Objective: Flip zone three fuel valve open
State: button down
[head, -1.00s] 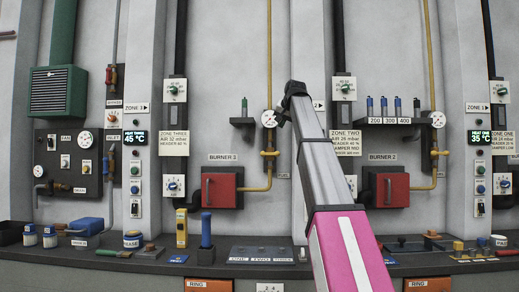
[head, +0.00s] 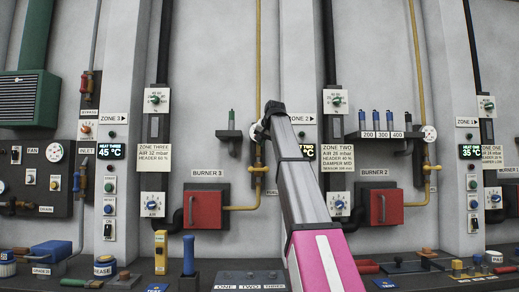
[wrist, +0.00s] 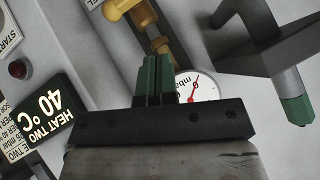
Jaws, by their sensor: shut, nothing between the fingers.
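The zone three fuel valve (head: 257,169) is a yellow fitting on the yellow gas pipe right of the red BURNER 3 box (head: 206,206). Its yellow part appears to lie across the pipe. In the wrist view, which is upside down, yellow and brass fittings (wrist: 128,12) show at the top, partly cut off. My gripper (head: 264,124) is up by the round gauge, above the valve and apart from it. In the wrist view its green fingers (wrist: 154,76) are together and empty, with the white gauge (wrist: 196,86) behind them.
A small shelf (head: 230,134) holding a green-handled tool juts out left of the gauge; the tool's handle shows in the wrist view (wrist: 296,110). The HEAT TWO display (wrist: 48,115) is on the other side. A bench with tools runs below.

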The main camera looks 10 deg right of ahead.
send_over(250, 169)
jog(key=s+d, duration=0.2)
jog(key=d, duration=0.1)
notch_tip(250, 169, down, 5)
jog(key=shift+w+a+f, duration=0.15)
jog(key=shift+a+f, duration=0.1)
jog(key=shift+f, duration=0.45)
jog(key=shift+w+a+f, duration=0.15)
jog(key=shift+a+f, duration=0.1)
jog(key=shift+f, duration=0.45)
jog(key=shift+w+a+f, duration=0.15)
jog(key=shift+a+f, duration=0.1)
jog(key=shift+f, duration=0.45)
